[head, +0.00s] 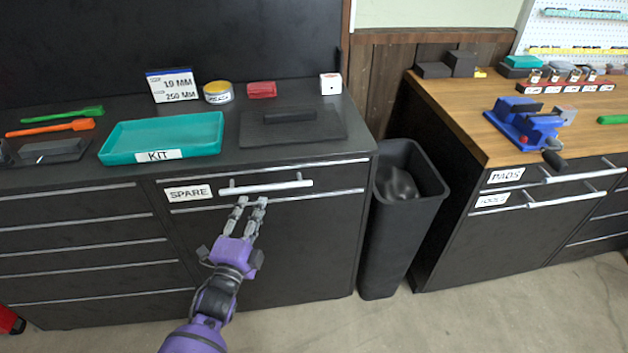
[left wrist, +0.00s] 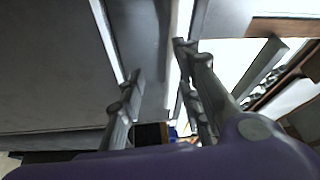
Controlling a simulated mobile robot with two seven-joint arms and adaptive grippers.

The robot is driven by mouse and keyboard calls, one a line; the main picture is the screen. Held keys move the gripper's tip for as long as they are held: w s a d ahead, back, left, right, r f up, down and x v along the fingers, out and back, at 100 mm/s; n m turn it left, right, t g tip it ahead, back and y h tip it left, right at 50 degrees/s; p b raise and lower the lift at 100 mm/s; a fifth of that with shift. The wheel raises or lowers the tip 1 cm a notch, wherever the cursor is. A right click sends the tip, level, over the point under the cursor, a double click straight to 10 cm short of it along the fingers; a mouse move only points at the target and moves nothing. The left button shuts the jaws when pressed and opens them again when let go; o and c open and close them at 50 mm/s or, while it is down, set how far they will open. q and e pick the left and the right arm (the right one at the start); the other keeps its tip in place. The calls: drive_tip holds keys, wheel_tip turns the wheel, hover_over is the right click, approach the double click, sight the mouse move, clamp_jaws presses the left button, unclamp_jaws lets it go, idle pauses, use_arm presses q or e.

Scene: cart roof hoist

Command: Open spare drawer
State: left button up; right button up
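The spare drawer (head: 205,203) is a dark drawer front under the left counter, with a white SPARE label (head: 188,193) and a pale bar handle (head: 266,187). It looks shut, flush with the cabinet. My left gripper (head: 253,200) is just below the handle's left half, fingers pointing at the drawer front. Its two fingers are apart and nothing shows held between them. In the left wrist view the fingers (left wrist: 160,62) are also spread, with dark and bright strips behind them. I cannot tell whether they touch the handle. My right gripper is not in view.
On the counter above are a teal KIT tray (head: 165,151), a dark lidded slab (head: 293,134), a yellow tin (head: 217,98) and a red block (head: 262,90). A black bin (head: 395,230) stands right of the cabinet. A wooden bench (head: 465,120) with a blue vise (head: 530,122) is beyond.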

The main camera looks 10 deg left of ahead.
sight(265, 188)
use_arm(q)
drive_tip(key=r+m, duration=0.1)
drive_tip(key=m, duration=0.2)
drive_tip(key=shift+w+d+r+t, duration=0.1)
drive_tip(key=shift+d+r+t, duration=0.1)
drive_tip(key=shift+r+t, duration=0.2)
drive_tip(key=x, duration=0.6)
drive_tip(key=shift+w+d+f+p, duration=0.15)
drive_tip(key=shift+w+p, duration=0.25)
clamp_jaws()
